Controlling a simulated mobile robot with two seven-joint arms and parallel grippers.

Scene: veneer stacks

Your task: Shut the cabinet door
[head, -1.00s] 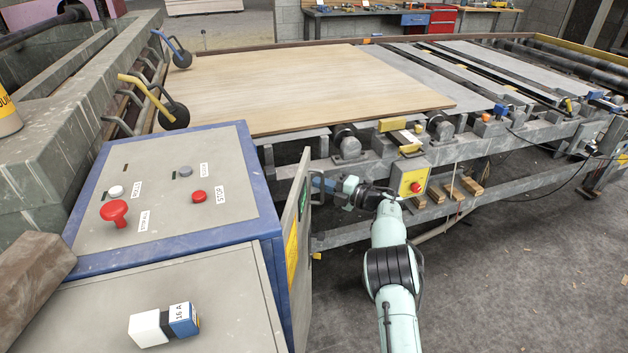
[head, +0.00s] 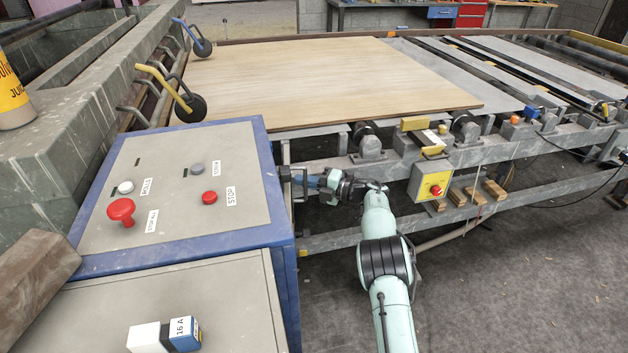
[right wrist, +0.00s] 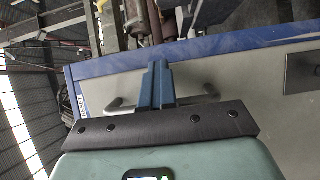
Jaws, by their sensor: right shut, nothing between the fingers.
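The cabinet (head: 180,180) is grey with blue edges and stands at the left in the head view. Its door is not visible in the head view, hidden behind the cabinet's right edge. In the right wrist view, a grey door panel (right wrist: 250,75) lies along the blue frame (right wrist: 200,47), with no clear gap showing. Contact cannot be told. My left gripper is out of view.
A yellow switch box (head: 432,182) hangs close to my right arm.

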